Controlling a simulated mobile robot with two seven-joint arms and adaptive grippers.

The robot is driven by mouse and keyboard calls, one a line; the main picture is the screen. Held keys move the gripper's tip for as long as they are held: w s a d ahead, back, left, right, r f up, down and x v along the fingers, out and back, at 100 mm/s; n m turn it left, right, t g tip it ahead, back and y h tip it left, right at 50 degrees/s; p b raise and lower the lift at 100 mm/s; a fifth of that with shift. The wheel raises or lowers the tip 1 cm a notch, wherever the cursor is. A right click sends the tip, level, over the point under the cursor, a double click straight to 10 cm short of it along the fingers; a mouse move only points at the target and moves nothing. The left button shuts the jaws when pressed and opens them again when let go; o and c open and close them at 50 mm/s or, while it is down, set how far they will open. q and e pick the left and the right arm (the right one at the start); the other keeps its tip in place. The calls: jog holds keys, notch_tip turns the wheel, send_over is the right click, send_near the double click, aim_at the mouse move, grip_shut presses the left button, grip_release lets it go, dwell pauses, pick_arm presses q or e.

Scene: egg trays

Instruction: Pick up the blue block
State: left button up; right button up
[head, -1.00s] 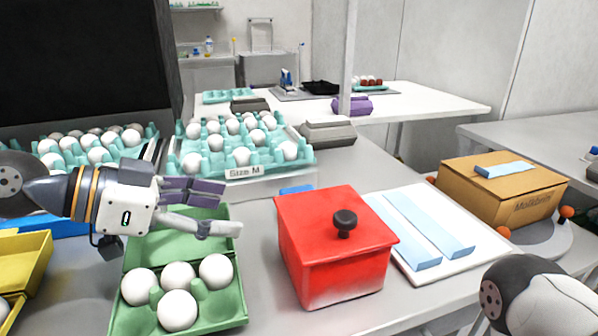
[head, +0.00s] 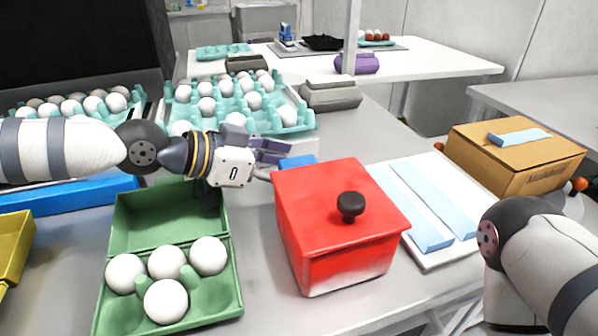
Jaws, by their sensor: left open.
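The blue block (head: 298,161) lies on the table behind the red lidded box (head: 345,225), which hides its lower part. My left gripper (head: 274,160) comes in from the left, just left of the block, with its fingers pointing right. It is open, with no object visible between its fingers. I cannot tell whether a fingertip touches the block. Only part of my right arm shows at the right edge; its gripper is out of view.
A green egg carton (head: 122,222) with several white eggs stands open below my left gripper. A teal egg tray (head: 184,95) with eggs is behind it. Light blue strips on a white board (head: 471,252) and a cardboard box (head: 505,175) are at the right.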

pick_arm(q)
jog(key=c, duration=1.4)
